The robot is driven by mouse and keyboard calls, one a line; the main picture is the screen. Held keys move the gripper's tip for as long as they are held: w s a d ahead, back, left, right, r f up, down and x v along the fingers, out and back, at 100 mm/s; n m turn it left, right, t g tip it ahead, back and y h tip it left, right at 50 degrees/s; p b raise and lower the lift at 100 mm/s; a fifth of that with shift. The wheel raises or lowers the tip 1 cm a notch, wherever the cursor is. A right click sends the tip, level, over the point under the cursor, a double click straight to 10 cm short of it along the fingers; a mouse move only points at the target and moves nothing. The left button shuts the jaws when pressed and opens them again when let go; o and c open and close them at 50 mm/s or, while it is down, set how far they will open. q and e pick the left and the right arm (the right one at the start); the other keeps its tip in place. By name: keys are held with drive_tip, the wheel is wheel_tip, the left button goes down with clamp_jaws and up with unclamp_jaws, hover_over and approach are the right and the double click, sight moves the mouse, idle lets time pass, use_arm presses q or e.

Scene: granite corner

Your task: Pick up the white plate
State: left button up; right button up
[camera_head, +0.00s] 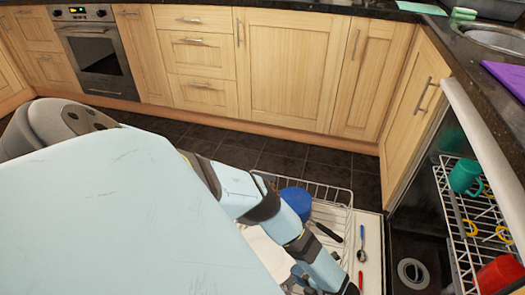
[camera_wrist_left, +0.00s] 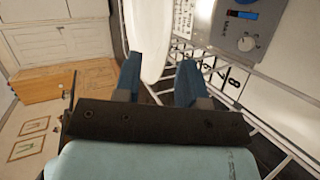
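The white plate (camera_wrist_left: 150,35) stands nearly edge-on in the left wrist view, at the top centre. My left gripper (camera_wrist_left: 160,72) is open, with its two blue fingers on either side of the plate's lower edge. A gap shows between the plate and the right finger; I cannot tell whether the left finger touches it. In the head view my left gripper (camera_head: 310,284) is at the bottom edge, over the open dishwasher, and my arm hides much of that area. I cannot make out the plate for sure there. My right gripper is not in view.
A wire dish rack (camera_head: 332,196) holds a blue round item (camera_head: 297,200). Cutlery (camera_head: 361,245) lies on the white dishwasher door (camera_head: 372,225). At right, another rack (camera_head: 455,215) holds a green mug (camera_head: 465,175) and a red cup (camera_head: 498,274). Cabinets (camera_head: 290,65) line the back; dark floor (camera_head: 280,160) is clear before them.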

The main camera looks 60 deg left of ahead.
sight(286, 271)
use_arm(q)
drive_tip(key=b+x, duration=0.1)
drive_tip(key=x, duration=0.1)
drive_tip(key=b+x, duration=0.1)
drive_tip(key=x, duration=0.1)
drive_tip(key=shift+s+a+f, duration=0.1)
drive_tip(key=shift+s+f, duration=0.15)
drive_tip(key=shift+f, duration=0.15)
drive_tip(key=shift+s+a, duration=0.15)
drive_tip(key=shift+a, duration=0.1)
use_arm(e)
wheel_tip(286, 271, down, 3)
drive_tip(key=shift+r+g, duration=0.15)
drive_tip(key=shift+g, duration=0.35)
use_arm(q)
clamp_jaws()
